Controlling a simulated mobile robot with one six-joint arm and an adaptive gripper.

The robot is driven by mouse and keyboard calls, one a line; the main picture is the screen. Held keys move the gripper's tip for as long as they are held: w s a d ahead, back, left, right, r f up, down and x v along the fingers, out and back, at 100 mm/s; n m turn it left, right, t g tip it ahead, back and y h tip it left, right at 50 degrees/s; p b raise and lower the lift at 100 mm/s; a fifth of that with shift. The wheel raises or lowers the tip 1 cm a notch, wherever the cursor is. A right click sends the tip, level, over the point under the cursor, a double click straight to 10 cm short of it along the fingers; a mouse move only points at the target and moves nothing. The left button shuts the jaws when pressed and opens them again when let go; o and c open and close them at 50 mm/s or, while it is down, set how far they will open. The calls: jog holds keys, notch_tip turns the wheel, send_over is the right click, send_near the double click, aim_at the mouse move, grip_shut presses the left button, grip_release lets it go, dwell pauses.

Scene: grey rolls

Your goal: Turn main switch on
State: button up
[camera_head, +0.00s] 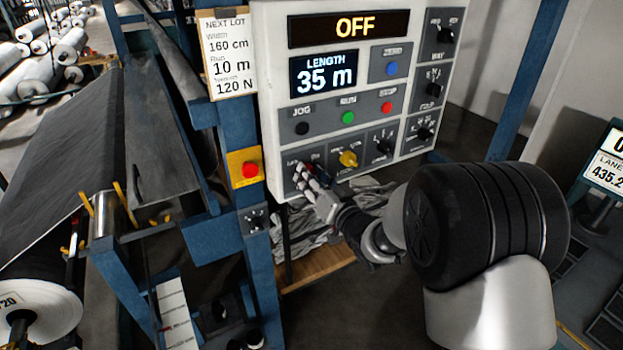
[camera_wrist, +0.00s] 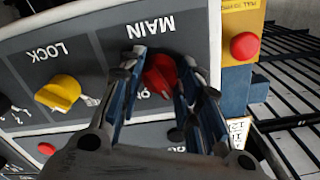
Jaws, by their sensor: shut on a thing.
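The main switch is a red rotary knob (camera_wrist: 158,78) under the label MAIN, which reads upside down in the wrist view. My gripper (camera_head: 308,178) is at the lower left corner of the white control panel (camera_head: 268,60). Its two fingers are on either side of the red knob and shut on it. In the head view the fingers hide most of the knob. The knob's exact pointer setting is hard to tell. The top display (camera_head: 350,28) reads OFF.
A yellow lock knob (camera_head: 348,159) is just right of the main switch. Green (camera_head: 347,117) and red (camera_head: 386,107) buttons are above. A red button on a yellow box (camera_head: 250,169) stands left of the panel. Blue frame posts flank it.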

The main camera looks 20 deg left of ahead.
jog(key=m, duration=0.6)
jog(key=shift+r+p, duration=0.1)
jog(key=shift+p, duration=0.3)
jog(key=m+p, duration=0.1)
jog(key=m, duration=0.6)
jog(key=shift+p, duration=0.3)
jog(key=o, duration=1)
jog(key=shift+o, duration=0.2)
jog(key=shift+s, duration=0.1)
jog(key=v, duration=1.1)
jog(key=shift+s+d, duration=0.25)
jog(key=shift+d, duration=0.1)
